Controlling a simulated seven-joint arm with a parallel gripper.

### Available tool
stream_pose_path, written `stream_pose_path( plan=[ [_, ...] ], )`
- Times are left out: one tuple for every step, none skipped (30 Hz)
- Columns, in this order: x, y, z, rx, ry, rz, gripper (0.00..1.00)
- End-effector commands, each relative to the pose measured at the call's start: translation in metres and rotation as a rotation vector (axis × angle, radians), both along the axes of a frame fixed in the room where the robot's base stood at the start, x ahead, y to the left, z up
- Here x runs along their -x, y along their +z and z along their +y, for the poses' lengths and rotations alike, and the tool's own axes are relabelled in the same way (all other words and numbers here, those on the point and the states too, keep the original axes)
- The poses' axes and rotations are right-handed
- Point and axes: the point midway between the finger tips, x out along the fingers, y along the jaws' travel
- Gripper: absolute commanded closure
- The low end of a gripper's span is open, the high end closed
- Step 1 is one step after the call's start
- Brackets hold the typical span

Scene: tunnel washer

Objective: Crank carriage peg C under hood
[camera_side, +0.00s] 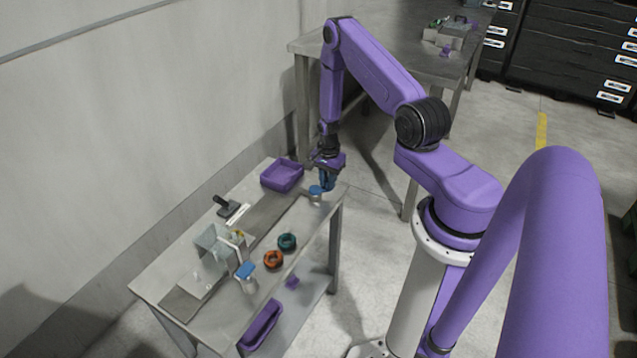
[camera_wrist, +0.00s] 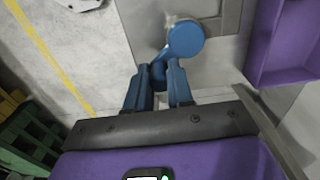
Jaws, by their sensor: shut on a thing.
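My gripper (camera_side: 328,181) is at the far right end of the bench, pointing down. In the wrist view, its blue fingers (camera_wrist: 157,84) are closed on the blue crank's handle (camera_wrist: 158,72). The crank's round blue hub (camera_wrist: 186,39) lies just beyond the fingertips; it also shows beside the gripper in the side view (camera_side: 316,190). A clear hood (camera_side: 212,241) stands over the long grey track (camera_side: 268,214), toward its left part. The carriage and its peg C are too small to make out; a small yellow spot (camera_side: 239,234) shows at the hood's right side.
A purple tray (camera_side: 281,163) sits at the back; another (camera_side: 247,342) lies at the front. An orange ring (camera_side: 273,267), a teal ring (camera_side: 287,249) and a purple block (camera_side: 292,282) lie before the track. A blue-topped post (camera_side: 246,270) stands near the hood. A black-handled fixture (camera_side: 229,209) stands behind.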

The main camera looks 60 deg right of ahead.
Motion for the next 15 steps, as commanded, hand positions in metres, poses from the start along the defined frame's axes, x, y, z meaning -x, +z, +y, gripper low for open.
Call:
stream_pose_path(
  plan=[
    [0.002,0.0,0.006,-0.001,0.006,0.002,0.91],
    [0.003,0.0,0.007,-0.001,0.005,0.001,0.91],
    [0.004,0.0,0.009,0.0,0.005,0.001,0.91],
    [0.005,0.0,0.009,0.0,0.005,0.0,0.91],
    [0.006,0.0,0.01,0.0,0.005,0.0,0.91],
    [0.006,0.0,0.01,0.001,0.004,-0.001,0.91],
    [0.006,0.0,0.01,0.001,0.004,-0.001,0.91],
    [0.006,0.0,0.01,0.001,0.004,-0.002,0.91],
    [0.006,0.0,0.01,0.001,0.004,-0.002,0.91],
    [0.006,0.0,0.011,0.001,0.004,-0.002,0.91],
    [0.006,0.0,0.012,0.001,0.004,-0.001,0.91],
    [0.006,0.0,0.014,0.001,0.005,-0.001,0.91],
    [0.006,0.0,0.015,0.001,0.006,-0.001,0.91],
    [0.006,0.0,0.018,0.001,0.007,-0.001,0.91],
    [0.006,0.0,0.022,0.001,0.008,-0.001,0.91]
  ],
)
